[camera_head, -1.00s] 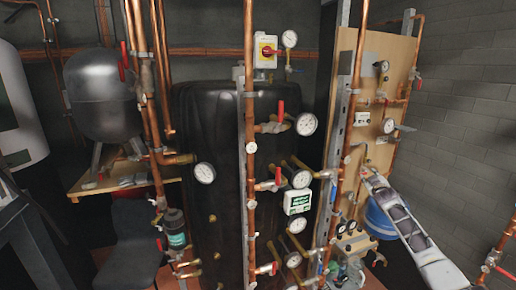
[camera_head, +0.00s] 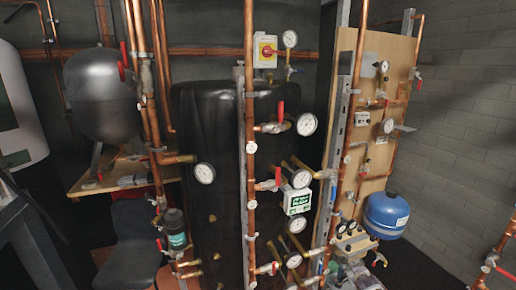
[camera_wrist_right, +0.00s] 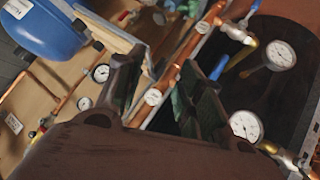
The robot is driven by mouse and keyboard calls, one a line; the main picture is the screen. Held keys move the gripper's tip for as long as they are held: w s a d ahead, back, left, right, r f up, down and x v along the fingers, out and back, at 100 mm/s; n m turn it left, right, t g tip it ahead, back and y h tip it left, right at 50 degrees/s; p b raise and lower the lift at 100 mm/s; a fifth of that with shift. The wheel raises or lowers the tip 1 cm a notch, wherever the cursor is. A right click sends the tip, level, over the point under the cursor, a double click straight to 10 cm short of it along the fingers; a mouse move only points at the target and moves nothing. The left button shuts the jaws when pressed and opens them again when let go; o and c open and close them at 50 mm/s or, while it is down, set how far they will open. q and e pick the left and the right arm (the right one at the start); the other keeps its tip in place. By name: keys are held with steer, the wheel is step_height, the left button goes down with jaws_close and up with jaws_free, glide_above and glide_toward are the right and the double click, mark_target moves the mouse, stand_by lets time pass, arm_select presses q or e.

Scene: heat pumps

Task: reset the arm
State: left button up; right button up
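My right gripper (camera_wrist_right: 165,82) shows in the right wrist view as a dark body with two fingers standing apart. The gap between them is empty, and a copper pipe with a round white tag (camera_wrist_right: 153,97) shows behind it. The right arm does not clearly show in the head view now. My left gripper is not seen in either view.
A black tank (camera_head: 215,130) stands at the centre behind copper pipes (camera_head: 250,150) and gauges (camera_head: 307,124). A wooden panel (camera_head: 375,55) and a blue vessel (camera_head: 386,214) are at the right. The floor beside the brick wall (camera_head: 470,120) looks clear.

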steer(key=s+a+f+g+y, duration=0.15)
steer(key=s+a+f, duration=0.35)
steer(key=s+f, duration=0.9)
steer(key=s+a+f+g, duration=0.3)
steer(key=s+a+f, duration=0.3)
steer(key=s+f, duration=0.8)
steer(key=s+a+f+g, duration=0.1)
steer(key=s+a+f, duration=0.1)
steer(key=s, duration=1.1)
steer(key=s+a+f+g, duration=0.2)
steer(key=s+f, duration=0.1)
steer(key=s, duration=1.1)
steer(key=s+a+f+g, duration=0.2)
steer(key=s, duration=1.1)
steer(key=shift+s+a+f+m+y, duration=0.15)
steer(key=shift+s+f+m+y, duration=0.05)
steer(key=shift+f+m+y, duration=0.2)
